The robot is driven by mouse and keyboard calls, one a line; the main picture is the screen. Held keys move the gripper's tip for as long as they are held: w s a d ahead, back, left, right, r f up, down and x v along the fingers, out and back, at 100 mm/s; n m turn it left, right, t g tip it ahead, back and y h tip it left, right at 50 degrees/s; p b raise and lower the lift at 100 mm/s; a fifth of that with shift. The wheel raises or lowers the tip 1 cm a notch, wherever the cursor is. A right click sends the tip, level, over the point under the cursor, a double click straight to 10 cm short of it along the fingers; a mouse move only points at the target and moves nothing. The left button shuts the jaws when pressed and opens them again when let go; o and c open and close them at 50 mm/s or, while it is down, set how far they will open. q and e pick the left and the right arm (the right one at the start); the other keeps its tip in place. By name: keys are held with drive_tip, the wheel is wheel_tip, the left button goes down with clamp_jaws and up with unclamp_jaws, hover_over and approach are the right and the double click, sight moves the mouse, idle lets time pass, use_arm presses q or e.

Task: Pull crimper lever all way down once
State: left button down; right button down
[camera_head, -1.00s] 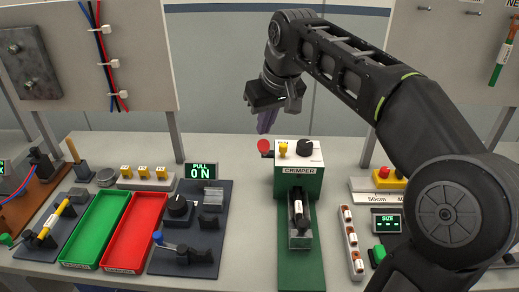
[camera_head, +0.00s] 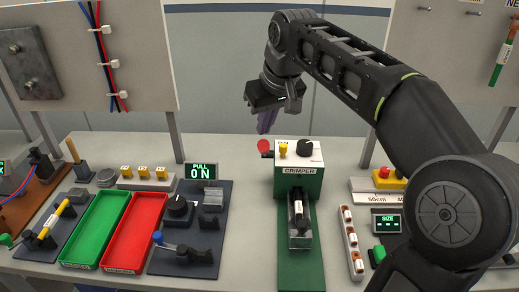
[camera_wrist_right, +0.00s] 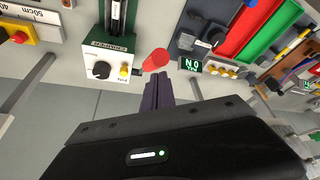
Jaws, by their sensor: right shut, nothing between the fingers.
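The crimper (camera_head: 299,178) is a green and white box marked CRIMPER, with a black knob and a small yellow knob on its white top. Its lever ends in a red knob (camera_head: 263,145) on the box's left side. The red knob also shows in the right wrist view (camera_wrist_right: 156,60), beside the fingers. My right gripper (camera_head: 266,123) is shut and empty, its purple fingers pointing down just above the red knob in the head view. I cannot tell whether they touch. My left gripper is not in view.
A backboard with wires rises at the back left.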

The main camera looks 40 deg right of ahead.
sight(264, 144)
idle(0.4)
wheel_tip(264, 144, down, 7)
drive_tip(key=b, duration=0.5)
drive_tip(key=shift+r, duration=0.2)
wheel_tip(264, 144, down, 16)
drive_tip(key=b, duration=1.3)
wheel_tip(264, 144, up, 17)
drive_tip(key=p, duration=1.5)
wheel_tip(264, 144, up, 10)
drive_tip(key=p, duration=0.8)
drive_tip(key=shift+r+p, duration=0.1)
drive_tip(key=shift+p, duration=0.3)
